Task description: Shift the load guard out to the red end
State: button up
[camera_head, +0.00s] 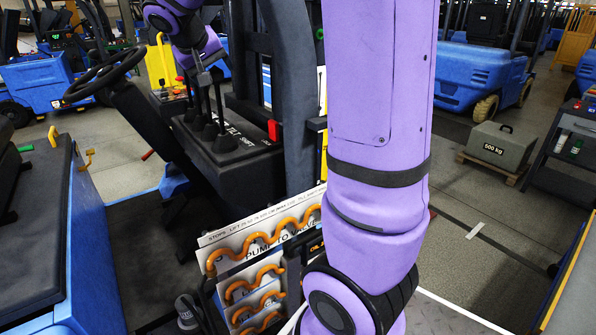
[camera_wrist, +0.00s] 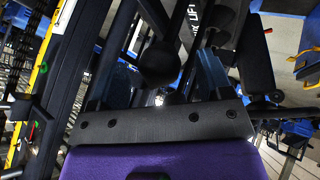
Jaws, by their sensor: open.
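The load guard is not plainly identifiable in either view. Three black levers (camera_head: 205,105) stand on a black console with white lettering that reads "TILT SHIFT". A red block (camera_head: 274,130) sits on the dark post right of the console; I cannot tell whether it is the red end. My gripper (camera_head: 203,72) is open at the lever tops, with its purple wrist above. Contact with a lever cannot be told. In the wrist view, a black rounded knob (camera_wrist: 160,63) is close ahead, beyond my gripper's dark plate, and part of the lettering shows behind it.
A black steering wheel (camera_head: 105,76) stands left of the console. Panels with orange wavy hoses (camera_head: 262,240) stand low in front. My purple arm blocks the view right of the console. A grey 500 kg weight (camera_head: 499,147) sits on a pallet at right. Small red and green parts show at left in the wrist view.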

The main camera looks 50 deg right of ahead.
jog(key=v, duration=0.9)
jog(key=shift+a+r, duration=0.2)
jog(key=shift+r, duration=0.1)
jog(key=shift+s, duration=0.2)
dwell(0.3)
jog(key=s+a+f+n+y, duration=0.1)
jog(key=s+a+f+y, duration=0.1)
jog(key=s, duration=0.6)
jog(key=s+a+f+n+t+y, duration=0.1)
jog(key=s+a+f+n+y, duration=0.1)
jog(key=s, duration=0.7)
jog(key=s+a+f+n+t+y, duration=0.1)
jog(key=s+a+f+y, duration=0.2)
jog(key=s+a+f, duration=0.3)
jog(key=shift+s+f+n, duration=0.2)
jog(key=shift+s+n, duration=0.2)
jog(key=shift+s, duration=0.85)
